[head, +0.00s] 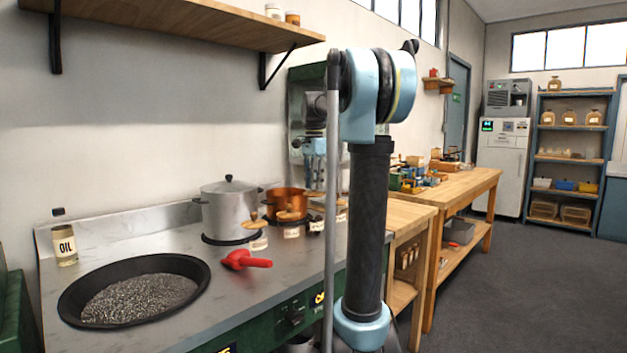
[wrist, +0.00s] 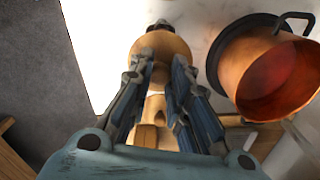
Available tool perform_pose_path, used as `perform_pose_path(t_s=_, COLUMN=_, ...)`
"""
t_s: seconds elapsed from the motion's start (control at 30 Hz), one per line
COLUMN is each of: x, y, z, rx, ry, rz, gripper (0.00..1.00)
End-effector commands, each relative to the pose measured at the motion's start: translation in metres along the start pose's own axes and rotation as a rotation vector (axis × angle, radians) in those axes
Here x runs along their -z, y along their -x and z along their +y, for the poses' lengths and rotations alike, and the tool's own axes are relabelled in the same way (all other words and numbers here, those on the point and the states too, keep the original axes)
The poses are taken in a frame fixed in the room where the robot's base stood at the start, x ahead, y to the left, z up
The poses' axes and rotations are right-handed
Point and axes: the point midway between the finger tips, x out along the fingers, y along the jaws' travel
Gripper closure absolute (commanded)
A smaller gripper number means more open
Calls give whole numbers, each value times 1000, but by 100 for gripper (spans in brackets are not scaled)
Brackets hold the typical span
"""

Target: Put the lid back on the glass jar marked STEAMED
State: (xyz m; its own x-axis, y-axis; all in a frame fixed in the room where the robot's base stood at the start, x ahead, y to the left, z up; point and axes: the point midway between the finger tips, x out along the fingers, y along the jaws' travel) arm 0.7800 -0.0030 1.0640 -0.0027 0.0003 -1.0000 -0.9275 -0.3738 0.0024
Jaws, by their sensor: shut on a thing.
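In the wrist view my gripper (wrist: 162,64) is shut, its two blue-grey fingers on either side of a round wooden lid (wrist: 160,44) with a dark-tipped knob. Part of the lid is hidden by the fingers. In the head view several small labelled containers stand in a row along the counter, among them one at the near end (head: 259,242) and one by the copper pot (head: 291,231). Wooden tops show there. The labels are too small to read, so I cannot tell which jar is marked STEAMED.
A copper pot (wrist: 268,75) is close on the right in the wrist view. A wooden workbench (head: 470,186) stands beyond.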

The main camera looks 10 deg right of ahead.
Motion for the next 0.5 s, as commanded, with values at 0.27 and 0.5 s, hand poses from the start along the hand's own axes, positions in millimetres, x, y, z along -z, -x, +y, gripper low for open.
perform_pose_path(t_s=0.27, x=-3, y=-23, z=-1, rx=0, ry=4, rz=0, gripper=100)
perform_pose_path(t_s=0.5, x=-3, y=-38, z=-1, rx=0, ry=4, rz=0, gripper=100)
